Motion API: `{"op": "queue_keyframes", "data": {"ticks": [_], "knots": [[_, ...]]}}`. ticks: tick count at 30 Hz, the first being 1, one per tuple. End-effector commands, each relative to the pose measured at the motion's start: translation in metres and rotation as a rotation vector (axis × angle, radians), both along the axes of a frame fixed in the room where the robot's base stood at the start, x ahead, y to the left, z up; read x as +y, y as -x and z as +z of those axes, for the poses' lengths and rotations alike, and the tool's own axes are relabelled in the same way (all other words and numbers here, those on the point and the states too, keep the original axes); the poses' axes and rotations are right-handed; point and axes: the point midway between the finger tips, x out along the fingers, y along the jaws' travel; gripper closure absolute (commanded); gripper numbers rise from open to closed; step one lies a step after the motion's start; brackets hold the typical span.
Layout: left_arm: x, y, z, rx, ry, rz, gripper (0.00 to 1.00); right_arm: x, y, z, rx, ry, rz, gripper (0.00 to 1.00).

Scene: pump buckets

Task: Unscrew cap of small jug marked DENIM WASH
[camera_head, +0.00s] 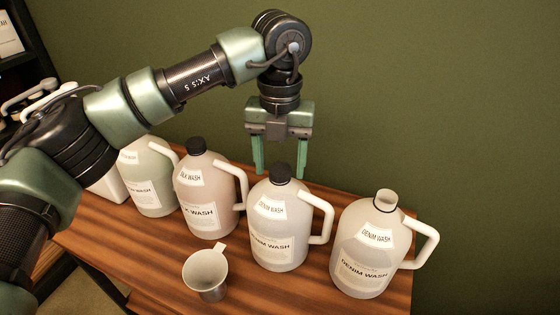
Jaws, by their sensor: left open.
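Two translucent white jugs carry DENIM WASH labels. The left of them (262,232) is upright with a black cap (281,174) on its neck and a white handle on its right. The right one (352,262) has an open neck with no cap. My left gripper (280,170) points straight down at the capped jug, its two green fingers apart. The fingertips appear to either side of the black cap, with gaps; I cannot tell whether they are level with it in depth. My right gripper is not in view.
A jug with a black cap (196,147) stands to the left, with another jug (153,200) beside it, partly behind my arm. A small cup with a handle (205,268) stands at the front of the wooden table (150,262). A green wall is behind.

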Motion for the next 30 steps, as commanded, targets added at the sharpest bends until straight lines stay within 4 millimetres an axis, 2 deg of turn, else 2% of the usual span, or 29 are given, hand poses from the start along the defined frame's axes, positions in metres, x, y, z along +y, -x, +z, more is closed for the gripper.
{"op": "queue_keyframes", "data": {"ticks": [12,18,21,27,28,30], "knots": [[0.0,0.0,0.0003,0.0,0.0,-0.682,0.4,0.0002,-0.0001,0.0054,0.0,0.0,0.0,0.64],[0.0,0.0,-0.0001,0.0,0.001,-0.963,0.4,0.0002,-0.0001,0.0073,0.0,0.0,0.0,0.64],[0.0,0.0001,-0.0004,0.0,0.001,-1.026,0.4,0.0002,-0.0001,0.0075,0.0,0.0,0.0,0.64],[0.0,0.0,-0.0007,0.0,0.001,-1.037,0.4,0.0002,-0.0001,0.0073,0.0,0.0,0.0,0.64],[0.0,0.0,-0.0008,0.0,0.001,-1.037,0.43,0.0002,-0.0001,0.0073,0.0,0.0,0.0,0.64],[0.0,0.0,-0.0008,0.0,0.001,-1.036,0.62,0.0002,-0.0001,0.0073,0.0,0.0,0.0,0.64]]}}
